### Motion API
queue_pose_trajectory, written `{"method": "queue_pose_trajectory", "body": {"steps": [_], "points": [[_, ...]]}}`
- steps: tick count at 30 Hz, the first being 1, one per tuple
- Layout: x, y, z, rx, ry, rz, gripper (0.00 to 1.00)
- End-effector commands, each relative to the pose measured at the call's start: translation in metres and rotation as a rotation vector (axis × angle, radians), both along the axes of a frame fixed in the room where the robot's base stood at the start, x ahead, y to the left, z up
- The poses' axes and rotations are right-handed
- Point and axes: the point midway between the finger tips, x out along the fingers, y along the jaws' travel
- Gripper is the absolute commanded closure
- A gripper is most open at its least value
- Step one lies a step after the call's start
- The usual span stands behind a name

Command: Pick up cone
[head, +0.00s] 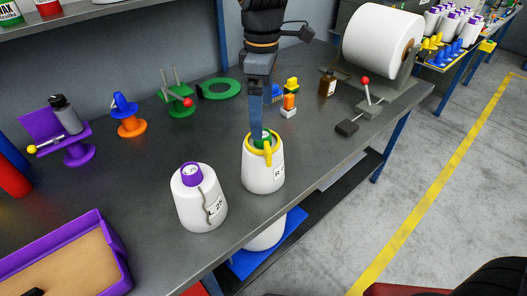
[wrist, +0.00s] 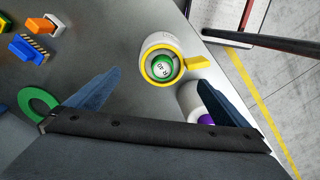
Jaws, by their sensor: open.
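A white yarn cone (head: 263,178) with a green top and a yellow ring stands upright near the bench's front edge. In the wrist view this cone (wrist: 148,46) lies ahead of my fingers, in line with the gap between them. A second white cone (head: 203,212) with a purple top stands to its left, upright; in the wrist view the purple-topped cone (wrist: 190,98) is partly hidden by my right finger. My gripper (head: 257,136) points down at the green-topped cone, its visible finger overlapping the top. It is open and empty; I cannot tell whether it touches.
A purple-rimmed tray (head: 112,258) stands at front left. Behind are an orange and blue holder (head: 130,123), a green stand (head: 180,108) and small coloured blocks (head: 289,104). A large white roll (head: 380,45) stands at back right.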

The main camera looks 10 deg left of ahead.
Motion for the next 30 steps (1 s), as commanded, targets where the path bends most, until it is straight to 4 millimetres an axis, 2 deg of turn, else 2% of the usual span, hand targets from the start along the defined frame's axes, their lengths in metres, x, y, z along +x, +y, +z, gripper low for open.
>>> {"method": "queue_pose_trajectory", "body": {"steps": [9, 17, 25, 30], "points": [[-0.006, 0.007, -0.05, -0.003, 0.004, 0.016, 0.0], [-0.006, 0.005, -0.067, -0.002, 0.002, 0.015, 0.0], [-0.007, 0.002, -0.1, -0.002, 0.004, 0.013, 0.0], [-0.006, 0.001, -0.113, -0.001, 0.002, 0.012, 0.0]]}}
